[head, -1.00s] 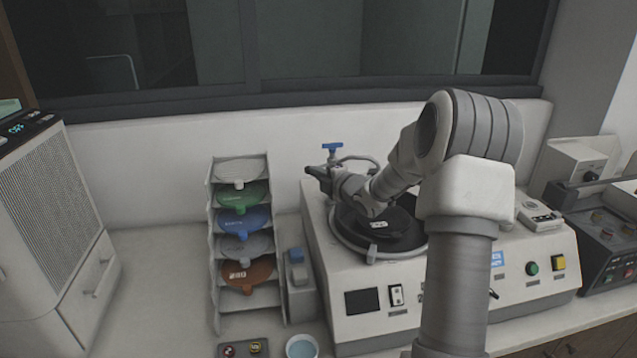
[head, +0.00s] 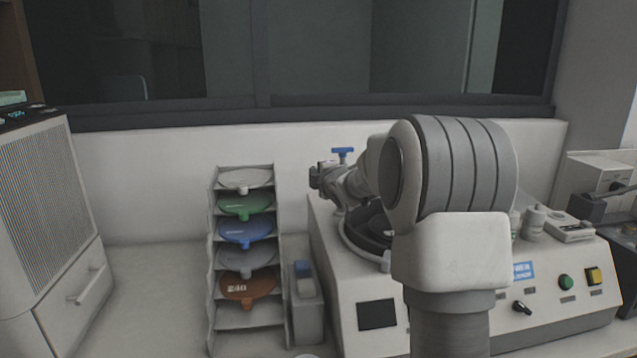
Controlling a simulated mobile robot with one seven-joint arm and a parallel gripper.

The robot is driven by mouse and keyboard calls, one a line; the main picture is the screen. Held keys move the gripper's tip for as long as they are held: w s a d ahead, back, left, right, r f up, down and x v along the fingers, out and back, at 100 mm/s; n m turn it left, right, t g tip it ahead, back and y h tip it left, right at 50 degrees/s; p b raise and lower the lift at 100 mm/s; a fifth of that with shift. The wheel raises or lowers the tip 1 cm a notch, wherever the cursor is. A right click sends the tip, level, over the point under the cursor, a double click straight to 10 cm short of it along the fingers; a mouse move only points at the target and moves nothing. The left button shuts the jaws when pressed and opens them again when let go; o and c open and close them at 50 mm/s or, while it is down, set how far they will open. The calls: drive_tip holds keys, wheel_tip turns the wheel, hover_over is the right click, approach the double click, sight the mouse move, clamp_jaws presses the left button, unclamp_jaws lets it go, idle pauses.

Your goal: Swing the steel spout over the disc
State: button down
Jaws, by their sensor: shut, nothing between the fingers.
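The dark disc (head: 371,222) lies in the round bowl on top of the pale machine, partly hidden by my arm. A blue tap handle (head: 342,151) stands behind my gripper at the machine's back left. The steel spout is hidden behind my arm or too small to tell apart from it. My gripper (head: 317,178) is shut and empty, above the bowl's back left edge, close to the tap. I cannot tell whether it touches the spout.
A rack (head: 213,280) with several coloured discs stands left of the machine. A blue-topped grey block (head: 305,285) stands between them. A tall pale cabinet (head: 40,220) is at the far left.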

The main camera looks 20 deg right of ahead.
drive_tip(key=shift+w+a+b, duration=0.15)
drive_tip(key=shift+w+b, duration=0.25)
drive_tip(key=shift+w, duration=0.05)
idle(0.6)
drive_tip(key=shift+s+a, duration=0.1)
